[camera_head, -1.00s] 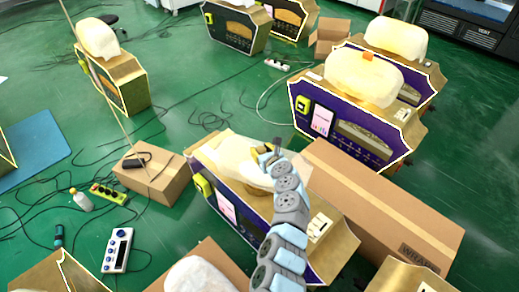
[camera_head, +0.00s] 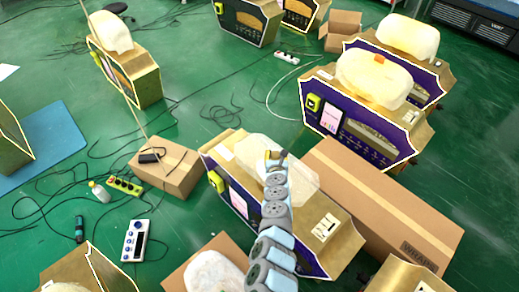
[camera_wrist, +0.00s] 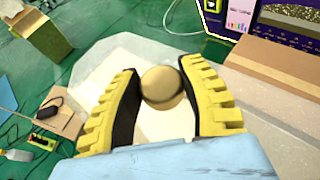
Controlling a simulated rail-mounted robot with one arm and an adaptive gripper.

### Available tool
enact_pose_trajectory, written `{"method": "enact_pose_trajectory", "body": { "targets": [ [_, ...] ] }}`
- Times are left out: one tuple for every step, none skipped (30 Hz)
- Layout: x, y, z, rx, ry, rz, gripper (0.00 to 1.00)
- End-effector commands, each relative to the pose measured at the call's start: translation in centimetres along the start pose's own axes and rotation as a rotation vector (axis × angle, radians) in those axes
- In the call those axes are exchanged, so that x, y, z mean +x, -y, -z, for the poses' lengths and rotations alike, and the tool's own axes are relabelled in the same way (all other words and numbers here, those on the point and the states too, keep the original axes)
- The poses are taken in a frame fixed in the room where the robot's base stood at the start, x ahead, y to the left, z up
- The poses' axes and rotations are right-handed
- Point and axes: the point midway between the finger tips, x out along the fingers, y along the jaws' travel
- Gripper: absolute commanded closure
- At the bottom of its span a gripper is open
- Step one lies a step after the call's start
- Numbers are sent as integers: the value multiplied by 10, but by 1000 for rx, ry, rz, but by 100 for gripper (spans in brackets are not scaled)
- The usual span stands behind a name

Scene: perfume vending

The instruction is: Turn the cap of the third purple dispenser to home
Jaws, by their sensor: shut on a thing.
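A purple-fronted dispenser (camera_head: 247,204) with gold sides stands in the middle of the head view. A translucent whitish tank (camera_head: 305,182) sits on its top. My gripper (camera_head: 273,160) is over this tank, with my arm hiding part of the dispenser. In the wrist view my gripper (camera_wrist: 166,95) has its yellow-ribbed, black-padded fingers on both sides of a round tan cap (camera_wrist: 163,86), shut on it. The tank (camera_wrist: 120,62) spreads below the cap. The cap's turn angle cannot be told.
Two more purple dispensers (camera_head: 352,125) (camera_head: 420,72) stand at the right; the nearer has an orange cap (camera_head: 380,59). A long cardboard box (camera_head: 385,205) lies beside the middle dispenser. A smaller box (camera_head: 165,168) and cables lie on the green floor at left.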

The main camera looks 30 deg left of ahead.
Motion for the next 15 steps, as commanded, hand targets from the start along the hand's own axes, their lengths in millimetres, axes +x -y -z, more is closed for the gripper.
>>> {"method": "enact_pose_trajectory", "body": {
  "targets": [
    [-1, 4, 0, 5, -1, 10, 99],
    [-2, 5, 0, 7, -2, 16, 99],
    [-2, 6, 1, 9, -2, 20, 99],
    [-2, 7, 1, 10, -2, 22, 99],
    [-2, 7, 1, 10, -1, 23, 99],
    [-2, 7, 2, 10, -1, 23, 99],
    [-1, 7, 2, 10, -1, 23, 99],
    [-1, 7, 2, 10, -2, 22, 99],
    [-1, 7, 2, 10, -2, 22, 99],
    [-1, 7, 2, 10, -2, 22, 99],
    [-1, 7, 2, 10, -2, 22, 99],
    [-1, 7, 2, 10, -2, 22, 56],
    [-1, 7, 2, 10, -2, 22, 47],
    [-1, 7, 2, 10, -2, 22, 38],
    [-1, 7, 2, 10, -2, 22, 29]
  ]
}}
